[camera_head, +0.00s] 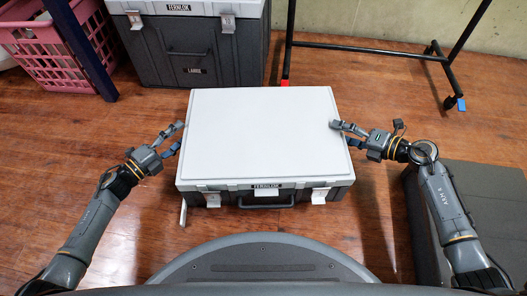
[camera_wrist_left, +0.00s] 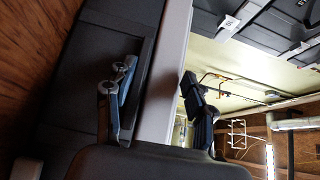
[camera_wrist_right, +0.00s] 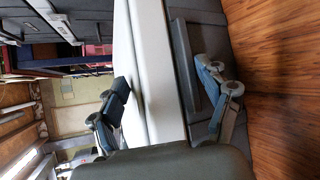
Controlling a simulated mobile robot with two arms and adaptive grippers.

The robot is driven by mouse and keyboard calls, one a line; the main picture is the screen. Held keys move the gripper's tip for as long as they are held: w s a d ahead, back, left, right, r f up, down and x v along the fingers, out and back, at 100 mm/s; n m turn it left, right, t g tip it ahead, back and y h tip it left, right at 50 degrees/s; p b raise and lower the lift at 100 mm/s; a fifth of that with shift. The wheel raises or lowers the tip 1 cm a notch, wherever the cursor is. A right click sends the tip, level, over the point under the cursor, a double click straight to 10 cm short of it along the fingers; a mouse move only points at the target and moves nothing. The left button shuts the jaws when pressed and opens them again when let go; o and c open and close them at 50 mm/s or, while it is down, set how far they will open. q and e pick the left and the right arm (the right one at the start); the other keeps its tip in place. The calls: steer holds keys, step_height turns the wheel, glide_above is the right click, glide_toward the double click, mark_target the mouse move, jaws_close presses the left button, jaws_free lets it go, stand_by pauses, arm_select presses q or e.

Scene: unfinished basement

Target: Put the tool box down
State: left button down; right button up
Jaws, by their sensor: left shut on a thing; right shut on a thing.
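The tool box (camera_head: 262,130) has a white lid and a dark grey body, with a handle and latches on its front. It is level in front of me in the head view. My left gripper (camera_head: 174,138) is shut on its left edge and my right gripper (camera_head: 345,133) on its right edge. In the left wrist view the fingers straddle the white lid rim (camera_wrist_left: 172,50), one by the dark side wall. The right wrist view shows the same grip on the lid (camera_wrist_right: 150,75). The underside is hidden, so I cannot tell its height above the floor.
A larger grey case with a white lid (camera_head: 190,58) stands behind. A pink basket (camera_head: 55,55) is at the back left. A black rack frame (camera_head: 375,50) stands at the back right. A dark grey block (camera_head: 490,200) lies at the right. Wooden floor (camera_head: 140,235) shows between them.

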steer(key=shift+r+p, duration=0.7)
steer(key=shift+p, duration=0.3)
steer(key=shift+a+r+p, duration=0.1)
steer(key=shift+r+p, duration=1.4)
steer(key=shift+r, duration=0.35)
